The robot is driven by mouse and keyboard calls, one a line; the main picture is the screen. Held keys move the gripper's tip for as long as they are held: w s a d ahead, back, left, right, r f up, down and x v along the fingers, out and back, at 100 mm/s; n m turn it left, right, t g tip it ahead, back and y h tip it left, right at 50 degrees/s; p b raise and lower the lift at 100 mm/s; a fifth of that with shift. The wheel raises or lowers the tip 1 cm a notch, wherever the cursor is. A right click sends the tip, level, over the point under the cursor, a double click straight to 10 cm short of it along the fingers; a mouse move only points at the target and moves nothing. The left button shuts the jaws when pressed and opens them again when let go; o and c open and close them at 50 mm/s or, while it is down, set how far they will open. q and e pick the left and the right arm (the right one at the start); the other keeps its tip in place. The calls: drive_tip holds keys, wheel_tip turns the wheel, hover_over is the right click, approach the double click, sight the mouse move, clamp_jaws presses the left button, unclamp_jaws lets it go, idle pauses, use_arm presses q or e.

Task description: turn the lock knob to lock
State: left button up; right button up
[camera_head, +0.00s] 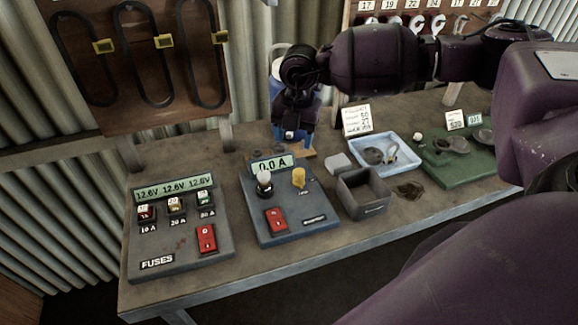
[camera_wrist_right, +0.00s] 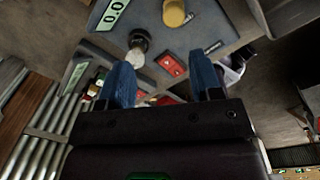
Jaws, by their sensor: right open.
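The lock knob appears to be the yellow knob (camera_head: 299,177) on the blue-grey panel (camera_head: 315,206) with the "0.0 A" display; its small label is too blurred to read. The knob also shows at the top of the right wrist view (camera_wrist_right: 174,12), beyond the fingertips. My right gripper (camera_head: 290,136) hangs above and behind that panel, apart from it. In the wrist view its two blue fingers (camera_wrist_right: 163,82) are spread with nothing between them. My left gripper is not in view.
Beside the yellow knob stand a pale-topped knob (camera_head: 264,180) and a red rocker switch (camera_head: 276,220). A fuses panel (camera_head: 180,245) lies to the left. A grey open box (camera_head: 363,204), blue tray (camera_head: 408,151) and green mat (camera_head: 470,172) lie to the right.

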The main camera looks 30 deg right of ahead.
sight(299, 171)
drive_tip(key=shift+m, duration=0.8)
drive_tip(key=f, duration=0.7)
drive_tip(key=s+d+f+p, duration=0.1)
drive_tip(key=f, duration=0.2)
drive_tip(key=shift+f, duration=0.4)
drive_tip(key=c, duration=0.9)
